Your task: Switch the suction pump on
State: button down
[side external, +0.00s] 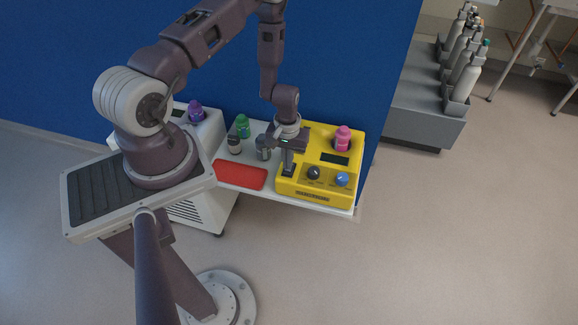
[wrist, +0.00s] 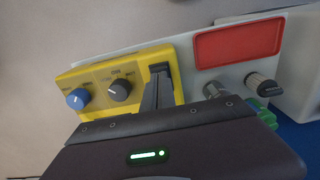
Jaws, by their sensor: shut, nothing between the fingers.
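A yellow box-shaped unit (side external: 320,182), seemingly the suction pump, stands at the right end of a white shelf. Its front panel has a black switch (side external: 289,171) at left, a black knob (side external: 313,173) and a blue knob (side external: 342,179). In the wrist view the yellow unit (wrist: 98,77) shows the blue knob (wrist: 77,98) and black knob (wrist: 121,91). My gripper (side external: 288,164) is shut and empty, pointing down at the switch. In the wrist view its fingertips (wrist: 158,78) cover much of the switch; contact and the switch's position cannot be told.
A red tray (side external: 240,175) lies left of the unit. Behind it stand a green-capped bottle (side external: 243,126), a dark jar (side external: 234,145) and a grey cylinder (side external: 263,148). A pink bottle (side external: 343,138) sits on the unit. A blue wall (side external: 345,60) rises behind.

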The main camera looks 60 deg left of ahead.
jog(key=shift+f, duration=0.95)
dwell(0.5)
jog(key=shift+r, duration=3.55)
notch_tip(320, 180, up, 10)
jog(key=m+t, duration=0.1)
jog(key=m, duration=0.1)
send_over(301, 172)
jog(key=d+r+m+t, duration=0.1)
jog(key=d+r, duration=0.1)
jog(key=r, duration=0.5)
jog(key=d+r+m+t, duration=0.1)
jog(key=d+r, duration=0.2)
jog(key=r, duration=0.4)
jog(key=s+d+r+m, duration=0.1)
jog(key=s+d+r, duration=0.15)
jog(key=r, duration=0.25)
jog(key=s+d+r+m, duration=0.1)
jog(key=s+d+r, duration=0.1)
jog(key=s+r, duration=0.25)
jog(key=s+d+r+m+t, duration=0.2)
jog(key=s+r, duration=0.5)
jog(key=s, duration=0.5)
jog(key=shift+s+d+m+t, duration=0.35)
jog(key=shift+d+m, duration=0.15)
jog(key=shift+d, duration=0.1)
